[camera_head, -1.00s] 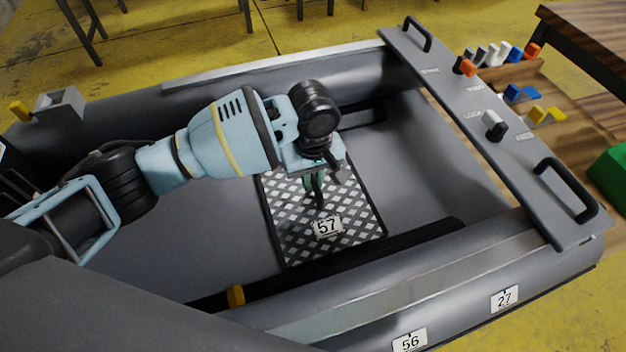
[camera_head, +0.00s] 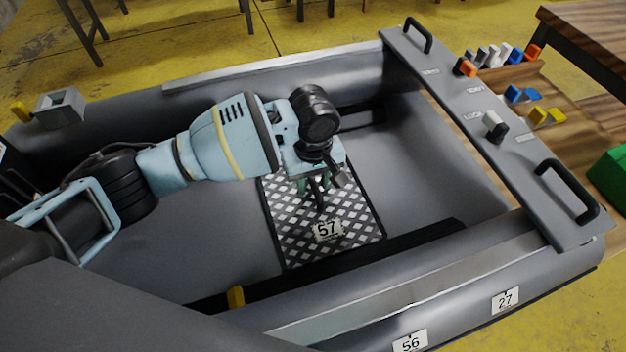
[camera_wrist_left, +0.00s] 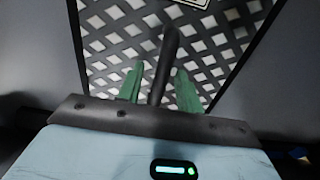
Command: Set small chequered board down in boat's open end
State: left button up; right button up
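The small chequered board (camera_head: 350,210), dark with pale diamonds and a tag reading 57, appears to lie flat on the floor of the grey boat (camera_head: 435,165), in its open end. Its pattern also fills the upper part of the left wrist view (camera_wrist_left: 110,45). My left gripper (camera_head: 314,185) is above the board's far half. In the left wrist view its green fingers (camera_wrist_left: 158,80) stand apart, on either side of the board's dark upright handle (camera_wrist_left: 168,60), with gaps visible. My right gripper is not in view.
Dark rails run along both inner sides. Tags 56 (camera_head: 410,341) and 27 (camera_head: 505,300) are on the near tube. Bare boat floor lies right of the board.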

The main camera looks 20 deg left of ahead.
aim_at(313, 181)
pick_arm(q)
notch_tip(313, 181, up, 12)
jog(key=p, duration=0.3)
dwell(0.3)
dwell(0.8)
